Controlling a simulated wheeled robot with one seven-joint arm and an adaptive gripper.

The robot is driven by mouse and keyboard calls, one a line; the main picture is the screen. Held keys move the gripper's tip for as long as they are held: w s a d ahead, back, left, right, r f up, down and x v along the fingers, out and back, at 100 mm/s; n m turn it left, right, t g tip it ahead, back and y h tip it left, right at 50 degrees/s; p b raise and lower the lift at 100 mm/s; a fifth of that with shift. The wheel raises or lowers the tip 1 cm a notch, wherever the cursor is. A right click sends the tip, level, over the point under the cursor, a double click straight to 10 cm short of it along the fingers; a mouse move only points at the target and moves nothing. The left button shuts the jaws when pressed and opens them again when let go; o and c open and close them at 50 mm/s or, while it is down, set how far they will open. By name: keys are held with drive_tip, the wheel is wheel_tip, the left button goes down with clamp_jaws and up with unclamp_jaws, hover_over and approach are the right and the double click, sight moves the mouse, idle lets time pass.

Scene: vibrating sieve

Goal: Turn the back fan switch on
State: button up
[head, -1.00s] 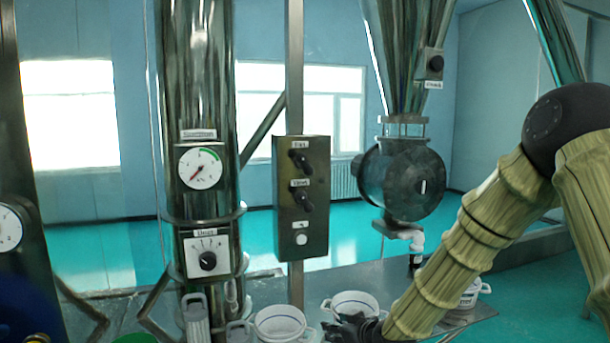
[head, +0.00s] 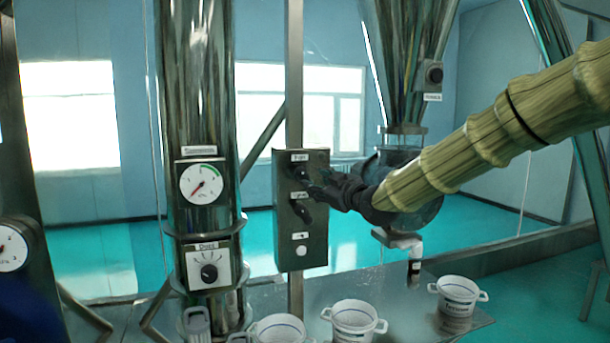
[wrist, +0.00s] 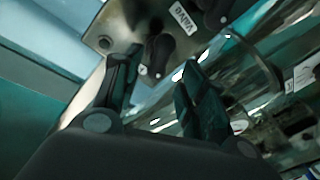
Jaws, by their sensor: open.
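A grey control box (head: 302,235) on a post carries a black upper knob (head: 299,171) under a label that seems to read Fan. A second black knob (head: 303,213) sits below it under a Valve label. My gripper (head: 318,186) is just right of the box, its fingers open, close to the upper knob; contact cannot be told.
A white button (head: 301,251) is low on the box. Left stands a metal column with a gauge (head: 201,183) and a dial panel (head: 208,268). A hopper with its own knob (head: 435,73) is at right. White pots, including one (head: 353,320), stand below.

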sight(307, 179)
drive_tip(key=shift+p+x, duration=1.95)
drive_tip(key=shift+x, duration=2)
clamp_jaws()
